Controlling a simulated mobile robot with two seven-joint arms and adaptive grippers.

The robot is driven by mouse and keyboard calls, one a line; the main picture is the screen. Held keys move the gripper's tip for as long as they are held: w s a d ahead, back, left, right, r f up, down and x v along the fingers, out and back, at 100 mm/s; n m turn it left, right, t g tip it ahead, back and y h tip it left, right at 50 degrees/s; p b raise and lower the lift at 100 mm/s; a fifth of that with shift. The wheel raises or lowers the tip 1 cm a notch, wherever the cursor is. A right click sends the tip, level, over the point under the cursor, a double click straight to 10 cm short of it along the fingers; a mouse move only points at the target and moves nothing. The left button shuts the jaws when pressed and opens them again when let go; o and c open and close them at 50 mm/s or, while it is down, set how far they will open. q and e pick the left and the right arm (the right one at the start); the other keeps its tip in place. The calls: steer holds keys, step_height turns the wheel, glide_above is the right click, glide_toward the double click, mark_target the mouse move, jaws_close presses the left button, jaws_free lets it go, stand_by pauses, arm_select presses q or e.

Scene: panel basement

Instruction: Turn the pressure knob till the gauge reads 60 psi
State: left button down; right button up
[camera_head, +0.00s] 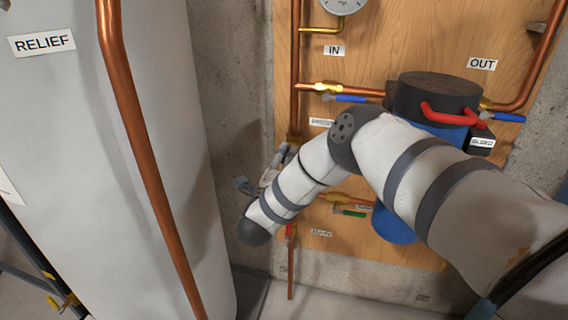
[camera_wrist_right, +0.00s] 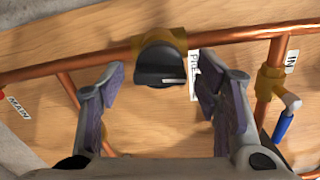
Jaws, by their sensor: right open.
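The black pressure knob (camera_wrist_right: 160,66) sits on a brass body on the copper pipe in the right wrist view. It has a pale mark on its face. My right gripper (camera_wrist_right: 158,84) is open, with one finger on each side of the knob and visible space between. In the head view my right gripper (camera_head: 264,172) is at the left edge of the wooden panel, partly hidden by its own arm. I cannot make out the knob there. The gauge (camera_head: 343,5) is cut off by the top edge, and its needle cannot be read. My left gripper is out of view.
A blue filter housing with a black cap (camera_head: 438,93) and red handle (camera_head: 450,114) stands close to my right arm. Copper pipes and a blue-handled valve (camera_head: 345,98) are on the panel (camera_head: 400,40). A grey tank (camera_head: 70,130) with a copper pipe (camera_head: 140,140) stands at left.

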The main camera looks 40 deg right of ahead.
steer(key=shift+w+d, duration=0.4)
steer(key=shift+d, duration=0.05)
steer(key=c, duration=1.1)
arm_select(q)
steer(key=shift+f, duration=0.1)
arm_select(e)
steer(key=shift+c, duration=0.2)
